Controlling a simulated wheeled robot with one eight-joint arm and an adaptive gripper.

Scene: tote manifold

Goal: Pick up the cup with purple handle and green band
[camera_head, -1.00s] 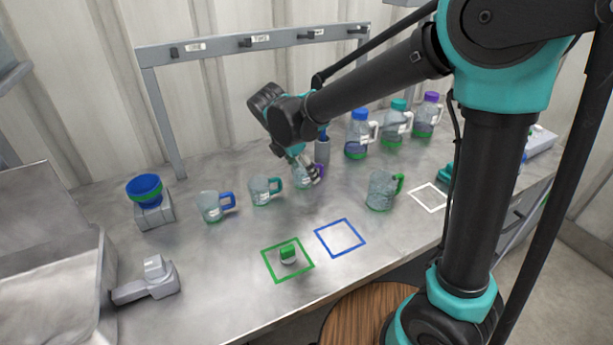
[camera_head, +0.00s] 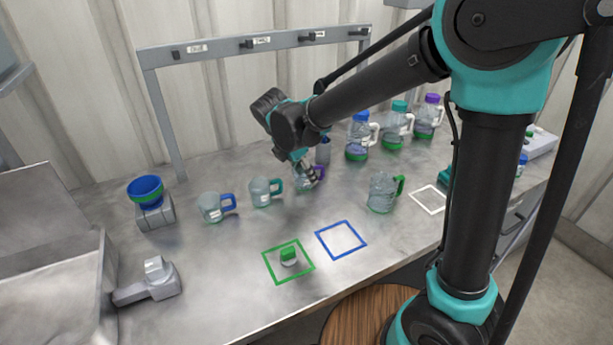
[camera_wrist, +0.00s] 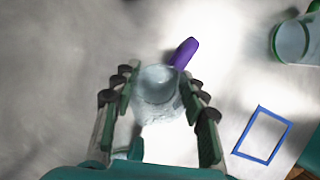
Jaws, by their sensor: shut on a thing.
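The clear cup with the purple handle (camera_head: 301,185) stands on the metal bench, in the row of cups nearest the rail. In the wrist view the cup (camera_wrist: 160,93) lies between the fingers, and its purple handle (camera_wrist: 184,53) sticks out at the upper right. A green band on it cannot be made out. My gripper (camera_head: 309,176) comes down over the cup from above. In the wrist view my gripper (camera_wrist: 161,86) has its fingers shut on the cup's two sides.
A teal-handled cup (camera_head: 260,192) and a blue-handled cup (camera_head: 210,208) stand to the left. A green-handled cup (camera_head: 381,193) stands to the right. Several bottles (camera_head: 358,137) stand behind. Green (camera_head: 265,265) and blue (camera_head: 341,257) outlined squares mark the bench front.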

